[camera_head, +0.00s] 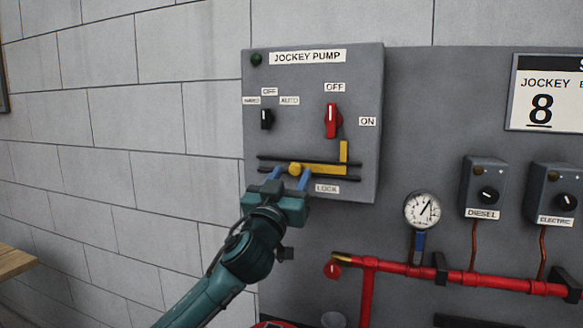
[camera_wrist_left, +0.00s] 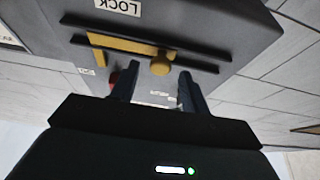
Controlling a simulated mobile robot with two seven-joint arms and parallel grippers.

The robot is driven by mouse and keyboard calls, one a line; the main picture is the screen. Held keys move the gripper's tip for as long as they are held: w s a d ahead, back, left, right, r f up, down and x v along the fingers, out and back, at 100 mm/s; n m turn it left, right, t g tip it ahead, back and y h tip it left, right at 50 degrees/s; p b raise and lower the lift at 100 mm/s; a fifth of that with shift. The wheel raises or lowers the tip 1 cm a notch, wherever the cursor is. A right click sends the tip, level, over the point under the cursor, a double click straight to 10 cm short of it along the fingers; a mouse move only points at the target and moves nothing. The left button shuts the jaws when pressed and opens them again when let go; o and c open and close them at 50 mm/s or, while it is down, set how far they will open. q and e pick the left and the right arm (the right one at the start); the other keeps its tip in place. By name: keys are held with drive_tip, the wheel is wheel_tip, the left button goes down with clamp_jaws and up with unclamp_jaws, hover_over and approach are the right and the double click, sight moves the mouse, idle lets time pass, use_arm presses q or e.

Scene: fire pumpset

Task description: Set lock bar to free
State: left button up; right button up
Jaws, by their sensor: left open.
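The yellow lock bar (camera_head: 322,170) lies level between two dark rails on the grey JOCKEY PUMP box (camera_head: 300,88), above a LOCK label (camera_head: 327,189). An upright yellow tab rises at its right end, below the red switch handle (camera_head: 331,121). A round yellow knob (camera_head: 295,168) is on the bar's left part. My left gripper (camera_head: 288,177) is open at the knob, one blue finger on each side. In the left wrist view, upside down, the knob (camera_wrist_left: 161,66) shows between the open fingertips (camera_wrist_left: 159,76); I cannot tell whether they touch it. My right gripper is out of view.
A small black selector switch (camera_head: 267,118) sits at the box's left, above the bar. To the right are a pressure gauge (camera_head: 422,210), a DIESEL box (camera_head: 483,188), an ELECTRIC box (camera_head: 555,192) and a red pipe (camera_head: 480,278).

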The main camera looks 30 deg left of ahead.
use_arm(q)
drive_tip(key=shift+w+a+r, duration=0.1)
drive_tip(key=shift+w+r, duration=0.1)
drive_tip(key=shift+w, duration=0.35)
clamp_jaws()
